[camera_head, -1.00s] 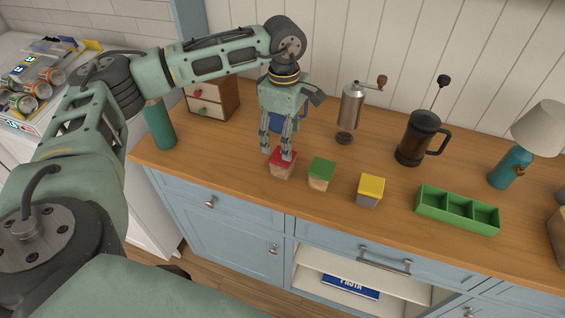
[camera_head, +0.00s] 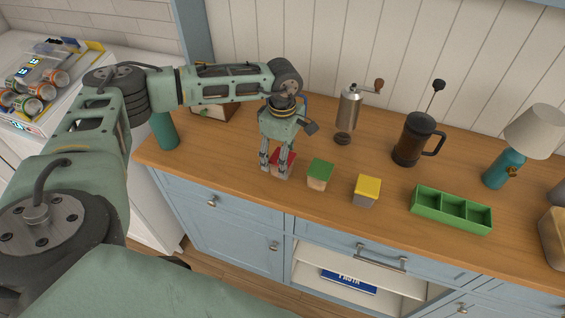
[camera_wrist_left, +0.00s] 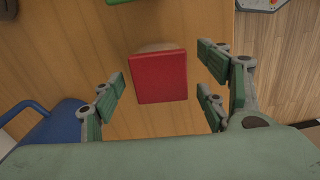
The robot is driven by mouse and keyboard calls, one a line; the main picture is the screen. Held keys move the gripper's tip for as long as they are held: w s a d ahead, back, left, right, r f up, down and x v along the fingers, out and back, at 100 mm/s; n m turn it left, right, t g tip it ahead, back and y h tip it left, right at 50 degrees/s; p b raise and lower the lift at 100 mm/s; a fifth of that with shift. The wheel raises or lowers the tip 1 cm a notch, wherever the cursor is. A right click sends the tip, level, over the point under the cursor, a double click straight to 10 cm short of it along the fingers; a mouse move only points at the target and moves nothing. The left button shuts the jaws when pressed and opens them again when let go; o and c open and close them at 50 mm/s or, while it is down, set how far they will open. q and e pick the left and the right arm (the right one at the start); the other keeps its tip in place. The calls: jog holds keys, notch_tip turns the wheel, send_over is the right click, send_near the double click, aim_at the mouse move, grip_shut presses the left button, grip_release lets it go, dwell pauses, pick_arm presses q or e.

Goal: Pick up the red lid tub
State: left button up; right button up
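The red lid tub (camera_head: 284,158) stands on the wooden counter, left of a green lid tub (camera_head: 320,174) and a yellow lid tub (camera_head: 367,190). My left gripper (camera_head: 275,172) points down with its fingers at the red lid tub. In the left wrist view, the red lid (camera_wrist_left: 160,77) lies between the spread fingers of my left gripper (camera_wrist_left: 160,95), with gaps on both sides. The gripper is open and holds nothing. My right gripper is not in view.
A blue mug (camera_wrist_left: 42,125) is close beside the left fingers in the wrist view. A coffee grinder (camera_head: 348,110), a French press (camera_head: 412,138), a green divided tray (camera_head: 452,222) and a lamp (camera_head: 510,160) stand to the right. A green bottle (camera_head: 164,130) and small drawer box (camera_head: 215,108) are left.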

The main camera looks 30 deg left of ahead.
pick_arm(q)
jog(key=c, duration=1.2)
jog(key=shift+o, duration=0.2)
jog(key=shift+r, duration=0.15)
notch_tip(320, 180, up, 4)
jog(key=shift+d+f+b, duration=0.1)
jog(key=shift+b, duration=1)
jog(key=w+d+r+b, duration=0.1)
jog(key=d+r+b, duration=0.2)
jog(key=d+r, duration=0.4)
jog(key=shift+w+d, duration=0.25)
jog(key=shift+d, duration=1.95)
